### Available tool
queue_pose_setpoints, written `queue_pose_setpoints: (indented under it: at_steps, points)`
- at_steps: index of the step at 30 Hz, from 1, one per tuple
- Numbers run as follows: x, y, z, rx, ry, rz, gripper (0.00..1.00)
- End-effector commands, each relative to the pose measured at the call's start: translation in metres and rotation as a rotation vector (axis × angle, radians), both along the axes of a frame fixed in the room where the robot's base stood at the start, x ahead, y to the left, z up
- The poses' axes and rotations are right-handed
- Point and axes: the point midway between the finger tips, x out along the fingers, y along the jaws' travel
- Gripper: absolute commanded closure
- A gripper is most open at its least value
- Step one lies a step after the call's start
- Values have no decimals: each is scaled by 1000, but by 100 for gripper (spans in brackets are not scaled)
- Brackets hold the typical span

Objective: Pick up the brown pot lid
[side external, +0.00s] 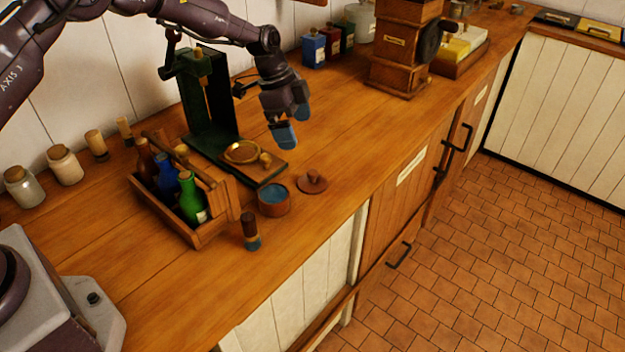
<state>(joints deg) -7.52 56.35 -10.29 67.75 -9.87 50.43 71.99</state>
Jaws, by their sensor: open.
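The brown pot lid (312,182) is a small round disc with a knob on top. It lies on the wooden counter near the front edge, just right of a small brown pot (274,200) whose blue inside shows. My gripper (293,122), with blue fingertips, hangs above the counter, higher than the lid and further back. It is open, and nothing shows between its fingers. The lid is in full view.
A green stand (204,105) with a brass dish (241,152) is left of my gripper. A wooden crate (207,232) of coloured bottles and a small dark-topped vial (250,231) are further left. A wooden grinder (392,72) stands back right. The counter right of the lid is clear.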

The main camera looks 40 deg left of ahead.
Motion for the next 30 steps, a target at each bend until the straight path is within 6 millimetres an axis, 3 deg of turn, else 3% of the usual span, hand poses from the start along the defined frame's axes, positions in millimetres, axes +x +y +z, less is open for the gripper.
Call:
queue_pose_setpoints:
  at_steps: [4,12,22,30]
  points:
    - [-1,-2,-8,7,-12,-61,2]
    - [4,-16,-55,9,-11,-63,2]
    - [9,-23,-83,8,-12,-61,2]
    - [15,-33,-120,8,-12,-61,2]
